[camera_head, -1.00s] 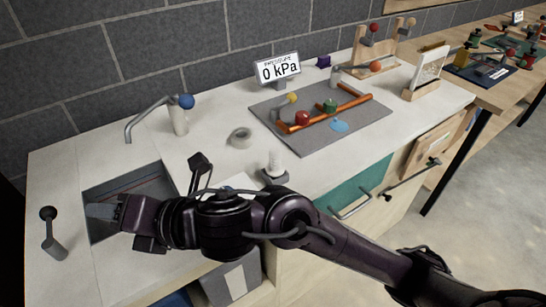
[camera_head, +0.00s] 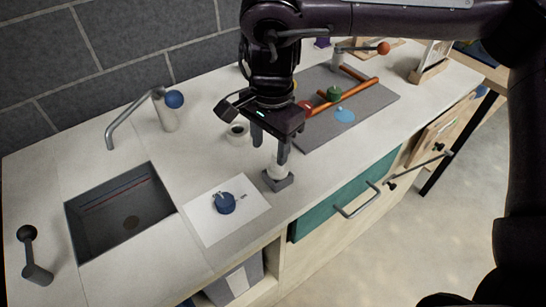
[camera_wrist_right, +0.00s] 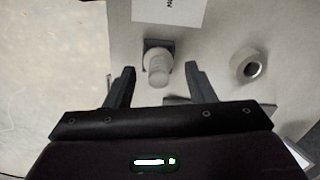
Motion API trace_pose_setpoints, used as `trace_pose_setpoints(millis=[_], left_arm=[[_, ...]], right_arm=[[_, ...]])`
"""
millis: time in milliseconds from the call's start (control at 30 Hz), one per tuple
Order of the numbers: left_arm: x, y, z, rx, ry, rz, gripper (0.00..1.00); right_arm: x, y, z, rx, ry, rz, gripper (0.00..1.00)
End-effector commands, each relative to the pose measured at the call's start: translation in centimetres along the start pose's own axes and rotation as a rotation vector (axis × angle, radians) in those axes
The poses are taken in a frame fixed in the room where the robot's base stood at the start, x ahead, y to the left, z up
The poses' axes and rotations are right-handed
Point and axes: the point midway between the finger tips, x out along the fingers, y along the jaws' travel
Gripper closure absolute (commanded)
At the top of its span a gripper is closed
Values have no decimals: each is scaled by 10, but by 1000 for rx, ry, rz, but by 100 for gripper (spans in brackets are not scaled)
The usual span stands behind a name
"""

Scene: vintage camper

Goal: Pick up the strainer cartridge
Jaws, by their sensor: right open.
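The strainer cartridge, which I take to be the white cylinder (camera_head: 276,171), stands upright on a small dark square base near the counter's front edge. In the right wrist view the white cylinder (camera_wrist_right: 158,66) lies between and slightly beyond the fingers. My right gripper (camera_head: 270,146) points down above it, with one finger partly in front of its top. In the right wrist view the jaws (camera_wrist_right: 159,78) are open and empty, a finger on each side of the cylinder. I cannot tell if a finger touches it. My left gripper is not in view.
The sink (camera_head: 120,215), tap (camera_head: 165,110) and a lever (camera_head: 35,262) are left. A grey mat (camera_head: 372,112) with orange pipes lies right.

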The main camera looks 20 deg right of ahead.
Motion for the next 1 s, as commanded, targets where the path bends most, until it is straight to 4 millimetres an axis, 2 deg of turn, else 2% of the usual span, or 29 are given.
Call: trace_pose_setpoints(millis=[67, 167, 367, 700, 800, 1000], left_arm=[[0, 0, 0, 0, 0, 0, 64], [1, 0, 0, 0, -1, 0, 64], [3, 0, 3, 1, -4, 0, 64], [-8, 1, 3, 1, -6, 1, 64], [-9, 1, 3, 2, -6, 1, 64], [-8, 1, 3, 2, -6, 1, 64]], right_arm=[[-10, 5, -11, -2, 16, 14, 51], [-10, 8, -16, -7, 20, 24, 51], [12, 8, -17, -8, 19, 27, 51], [56, 6, -23, -7, 20, 25, 51], [63, 7, -23, -6, 21, 24, 51], [64, 6, -23, -7, 21, 22, 51]])
